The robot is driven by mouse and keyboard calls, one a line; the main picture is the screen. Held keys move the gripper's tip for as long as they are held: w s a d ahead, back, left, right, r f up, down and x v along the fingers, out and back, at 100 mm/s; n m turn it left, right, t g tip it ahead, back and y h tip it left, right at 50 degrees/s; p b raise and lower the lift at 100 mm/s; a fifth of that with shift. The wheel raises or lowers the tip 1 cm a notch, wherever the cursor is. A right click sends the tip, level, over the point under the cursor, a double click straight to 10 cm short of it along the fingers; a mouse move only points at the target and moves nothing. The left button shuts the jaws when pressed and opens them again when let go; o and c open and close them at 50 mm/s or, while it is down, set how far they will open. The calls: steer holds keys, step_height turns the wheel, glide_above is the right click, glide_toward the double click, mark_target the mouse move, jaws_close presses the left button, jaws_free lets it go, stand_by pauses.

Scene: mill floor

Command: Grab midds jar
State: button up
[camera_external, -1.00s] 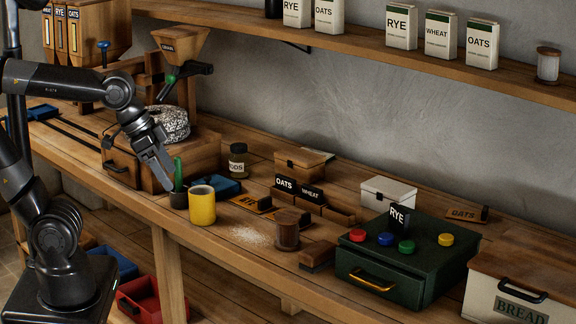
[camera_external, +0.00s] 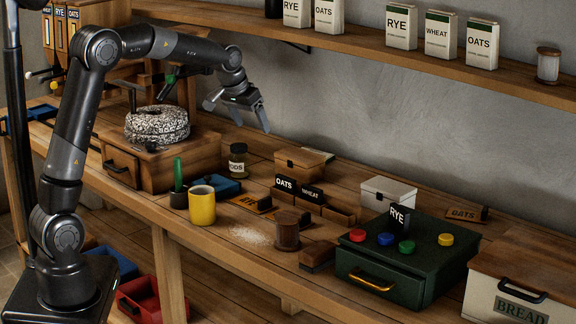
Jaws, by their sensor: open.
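A small glass jar (camera_external: 238,161) with a dark lid and a pale label stands upright on the bench near the wall. The label's letters look like the end of "MIDDS" but are only partly legible. My gripper (camera_external: 237,118) is open and empty, its two fingers spread wide. In the picture it is above the jar and apart from it. How far it is from the jar in depth I cannot tell.
A blue tray (camera_external: 226,186), yellow mug (camera_external: 202,206) and green-handled brush in a dark pot (camera_external: 178,184) are close to the jar. The stone mill (camera_external: 157,124) is at its left, a wooden box (camera_external: 300,162) at its right. A shelf (camera_external: 350,46) runs along the wall above.

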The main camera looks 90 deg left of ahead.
mark_target(236, 147)
steer(key=s+a+f+n, duration=0.1)
steer(key=s+a+f, duration=0.1)
steer(key=a+f, duration=0.3)
steer(key=s+a+f+n+g, duration=0.1)
steer(key=s+a+f, duration=0.1)
steer(key=a+f, duration=0.3)
steer(key=s+a+f+n, duration=0.1)
steer(key=a+f, duration=0.4)
steer(key=a, duration=0.7)
steer(key=shift+s+y, duration=0.3)
steer(key=shift+s, duration=0.25)
steer(key=shift+w+d+x, duration=0.1)
steer(key=shift+x, duration=1.25)
steer(key=shift+w+d+x, duration=0.15)
steer(key=shift+x, duration=1.25)
steer(key=shift+c, duration=0.4)
steer(key=c, duration=1.2)
